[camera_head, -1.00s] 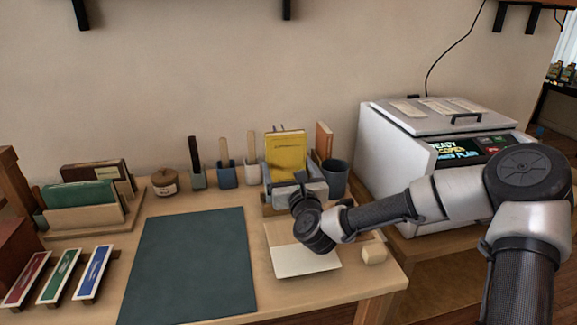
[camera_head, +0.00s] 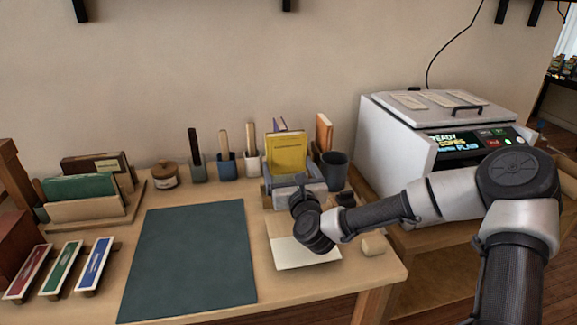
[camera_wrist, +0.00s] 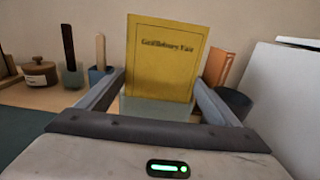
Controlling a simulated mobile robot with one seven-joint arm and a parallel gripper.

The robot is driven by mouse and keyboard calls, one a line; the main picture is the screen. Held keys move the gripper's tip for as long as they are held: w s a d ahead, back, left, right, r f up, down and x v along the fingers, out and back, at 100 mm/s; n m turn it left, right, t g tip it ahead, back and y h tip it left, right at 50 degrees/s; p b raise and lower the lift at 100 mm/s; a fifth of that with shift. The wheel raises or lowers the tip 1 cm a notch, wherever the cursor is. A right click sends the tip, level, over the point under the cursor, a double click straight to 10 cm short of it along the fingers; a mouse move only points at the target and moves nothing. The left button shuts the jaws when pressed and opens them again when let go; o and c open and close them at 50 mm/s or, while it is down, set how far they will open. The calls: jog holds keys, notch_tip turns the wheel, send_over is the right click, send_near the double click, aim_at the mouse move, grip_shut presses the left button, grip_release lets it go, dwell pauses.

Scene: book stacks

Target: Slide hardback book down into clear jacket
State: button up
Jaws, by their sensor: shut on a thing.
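The yellow hardback book (camera_head: 286,150) stands upright at the back of the desk, and its titled cover faces me in the wrist view (camera_wrist: 165,60). My gripper (camera_wrist: 160,88) is shut on the book, with one finger along each side edge. A pale, see-through-looking band (camera_wrist: 157,108) crosses the lower part of the book; it looks like the clear jacket. The book's bottom edge is hidden behind the band and my gripper, so I cannot tell how deep it sits. In the head view my wrist hides the area just in front of the book.
A dark cup (camera_head: 334,172) and an orange book (camera_head: 323,133) stand close at the right. Small holders (camera_head: 227,172) stand at the left. The white machine (camera_head: 440,130) is at the right. A dark green mat (camera_head: 195,260) lies clear at front left.

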jog(key=shift+f, duration=1.05)
jog(key=o, duration=1.2)
jog(key=shift+c, duration=0.2)
jog(key=shift+o, duration=1)
jog(key=shift+f, duration=0.2)
jog(key=shift+s, duration=0.15)
jog(key=p+v, duration=0.1)
jog(key=v, duration=0.4)
jog(key=p+v, duration=0.1)
jog(key=v, duration=0.4)
jog(key=r+p+v, duration=0.1)
jog(key=p+v, duration=0.1)
jog(key=v, duration=0.3)
jog(key=shift+d, duration=0.1)
jog(key=shift+p+v, duration=0.85)
jog(key=shift+p, duration=0.15)
jog(key=shift+s+f, duration=0.25)
jog(key=shift+f, duration=0.05)
